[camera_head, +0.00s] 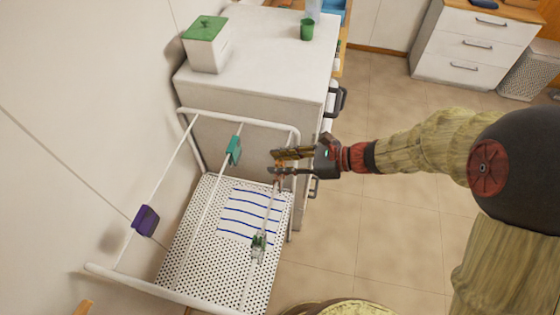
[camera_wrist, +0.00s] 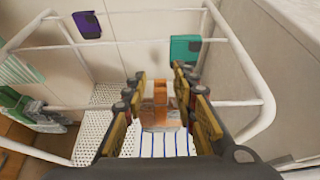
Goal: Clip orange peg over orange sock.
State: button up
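My gripper (camera_head: 277,162) is at the right-hand line of the drying rack, its fingers pointing left. In the wrist view its two fingers (camera_wrist: 160,82) stand apart, one on each side of a small upright orange piece (camera_wrist: 160,92), which looks like the orange peg. Gaps show between this piece and the fingertips. A wider brownish-orange patch (camera_wrist: 158,118), likely the orange sock, lies just below it at the line. I cannot tell whether the peg grips the sock. In the head view my gripper hides most of both; only a little orange shows at the fingers.
The white rack frame (camera_head: 215,118) surrounds the lines. A purple item (camera_head: 146,220) and a teal item (camera_head: 234,150) hang on other lines. A green clip-like item (camera_head: 258,246) sits nearer on the right line. A striped cloth (camera_head: 248,216) lies below. A white cabinet (camera_head: 270,55) stands behind.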

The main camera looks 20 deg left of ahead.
dwell(0.3)
jog(key=v, duration=1.2)
jog(key=s+d+f+n+g+h+b, duration=0.1)
jog(key=s+d+f+n+h+b, duration=0.1)
jog(key=s+d+f+n+h, duration=0.55)
jog(key=s+d+r+n+t+h+b, duration=0.1)
jog(key=s+d+n+t+b, duration=0.1)
jog(key=d+n+b, duration=0.1)
jog(key=s+d+r+n+t+h+b, duration=0.1)
jog(key=s+d+n+t+h+b, duration=0.1)
jog(key=d+b, duration=0.3)
jog(key=s+d+n+t+h+b, duration=0.2)
jog(key=d+n+t+b, duration=0.2)
jog(key=d, duration=0.5)
jog(key=shift+s+d+r+h+b, duration=0.15)
jog(key=shift+r+h+b, duration=0.1)
jog(key=shift+r+b, duration=0.15)
dwell(1.0)
